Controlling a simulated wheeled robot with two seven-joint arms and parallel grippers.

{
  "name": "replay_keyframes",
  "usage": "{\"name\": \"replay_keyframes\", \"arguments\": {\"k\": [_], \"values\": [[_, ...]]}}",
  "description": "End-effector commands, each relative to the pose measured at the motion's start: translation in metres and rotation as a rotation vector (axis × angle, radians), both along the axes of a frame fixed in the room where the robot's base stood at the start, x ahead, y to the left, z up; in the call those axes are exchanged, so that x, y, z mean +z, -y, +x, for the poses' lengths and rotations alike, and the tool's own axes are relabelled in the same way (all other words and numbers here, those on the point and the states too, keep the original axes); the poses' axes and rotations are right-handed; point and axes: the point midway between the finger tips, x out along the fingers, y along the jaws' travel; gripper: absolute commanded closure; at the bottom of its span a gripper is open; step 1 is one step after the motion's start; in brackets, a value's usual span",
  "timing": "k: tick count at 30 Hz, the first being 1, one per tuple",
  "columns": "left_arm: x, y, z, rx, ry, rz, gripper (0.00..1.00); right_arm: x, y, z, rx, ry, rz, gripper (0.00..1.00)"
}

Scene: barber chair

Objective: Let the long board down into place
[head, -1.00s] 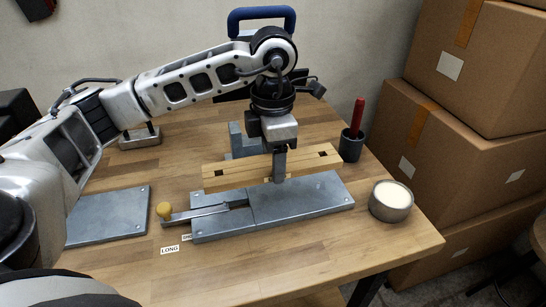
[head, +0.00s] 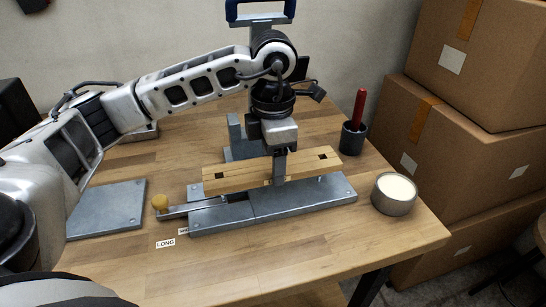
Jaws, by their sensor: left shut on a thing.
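The long board (head: 232,177) is a light wooden bar with dark square marks near its ends. It lies lengthwise along the grey metal fixture (head: 310,198), over its rear part. I cannot tell whether the board touches the fixture. My left gripper (head: 279,179) points straight down and is shut on the board near its middle, hiding a bit of it. My right gripper is not in view.
A grey upright block (head: 236,135) stands behind the board. A cup with a red-handled tool (head: 354,137) and a round tin (head: 394,193) stand to the right. A flat metal plate (head: 108,209) lies left. Cardboard boxes (head: 460,125) rise beyond the table's right edge.

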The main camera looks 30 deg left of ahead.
Motion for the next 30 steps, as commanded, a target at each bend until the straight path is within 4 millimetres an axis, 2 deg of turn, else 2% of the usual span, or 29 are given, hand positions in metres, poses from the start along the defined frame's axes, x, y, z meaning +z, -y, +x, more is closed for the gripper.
{"name": "replay_keyframes", "arguments": {"k": [6,30], "values": [[-0.010,0.000,0.000,0.000,0.000,0.000,0.72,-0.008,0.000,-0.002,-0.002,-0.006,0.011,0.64],[-0.040,0.000,0.000,0.000,0.001,-0.001,0.72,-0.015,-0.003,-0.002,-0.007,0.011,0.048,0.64]]}}
